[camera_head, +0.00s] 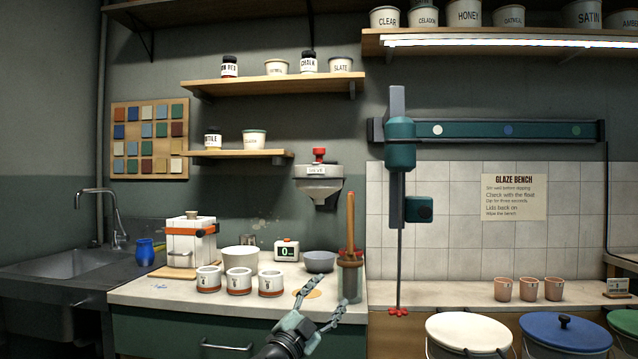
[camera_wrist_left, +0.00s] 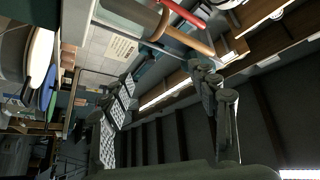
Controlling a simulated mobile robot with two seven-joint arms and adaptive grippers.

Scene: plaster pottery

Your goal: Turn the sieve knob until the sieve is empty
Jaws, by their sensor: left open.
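The sieve (camera_head: 319,178) is a grey funnel-shaped hopper with a label, fixed to the wall above the counter. Its red knob (camera_head: 319,155) sits on top. The inside of the sieve cannot be seen. My left gripper (camera_head: 331,294) is open and empty over the front of the counter, well below the sieve and slightly right of it. Its two fingers stand apart in the left wrist view (camera_wrist_left: 162,75). The right gripper is in neither view.
A grey cylinder with a red collar and wooden handle (camera_head: 350,270) stands close beside my left gripper. Three small pots (camera_head: 238,281), a white bowl (camera_head: 240,259), a blue-grey bowl (camera_head: 320,261) and a display reading 0 (camera_head: 287,250) are on the counter.

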